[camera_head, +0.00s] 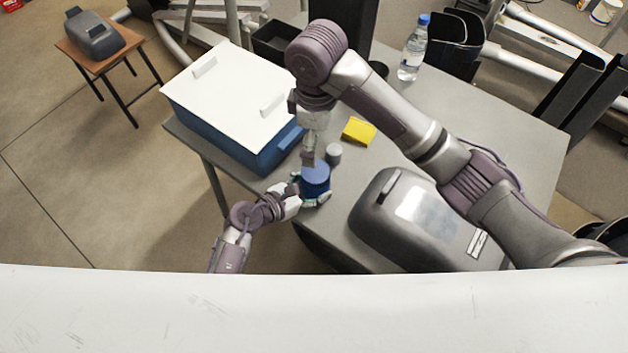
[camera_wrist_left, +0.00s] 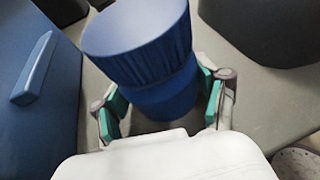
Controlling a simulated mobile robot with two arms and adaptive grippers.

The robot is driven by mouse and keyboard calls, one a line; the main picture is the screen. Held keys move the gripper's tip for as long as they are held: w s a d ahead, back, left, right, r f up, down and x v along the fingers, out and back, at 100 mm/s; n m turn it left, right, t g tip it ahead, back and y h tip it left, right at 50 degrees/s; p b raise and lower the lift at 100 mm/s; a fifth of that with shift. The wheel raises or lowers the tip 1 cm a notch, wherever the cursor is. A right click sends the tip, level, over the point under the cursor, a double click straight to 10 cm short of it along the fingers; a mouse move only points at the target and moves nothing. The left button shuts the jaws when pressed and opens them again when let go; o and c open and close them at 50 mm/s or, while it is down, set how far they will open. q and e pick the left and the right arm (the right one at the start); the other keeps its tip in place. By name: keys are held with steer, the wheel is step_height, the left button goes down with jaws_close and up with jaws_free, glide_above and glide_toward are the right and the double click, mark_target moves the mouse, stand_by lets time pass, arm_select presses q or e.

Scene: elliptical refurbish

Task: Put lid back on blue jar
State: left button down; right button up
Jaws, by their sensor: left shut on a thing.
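The blue jar (camera_head: 316,180) is upright at the table's near edge. My left gripper (camera_head: 313,197) is shut around its lower body; teal finger pads flank the jar (camera_wrist_left: 165,98) in the left wrist view. A wider, ribbed blue part, which looks like the lid (camera_wrist_left: 138,35), sits at the top of the jar; I cannot tell whether it is fully seated. My right gripper (camera_head: 309,155) points down at the jar's far upper edge. Its fingertips are too small to tell whether they are apart or touching anything.
A small grey cylinder (camera_head: 334,153) stands just behind the jar. A blue box with a white lid (camera_head: 235,93) is to the left, and a grey rounded case (camera_head: 420,215) to the right. A yellow block (camera_head: 359,131) and a water bottle (camera_head: 413,50) stand farther back.

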arm_select(q)
steer(key=shift+f, duration=0.1)
jaws_free()
steer(key=v, duration=1.2)
stand_by(0.5)
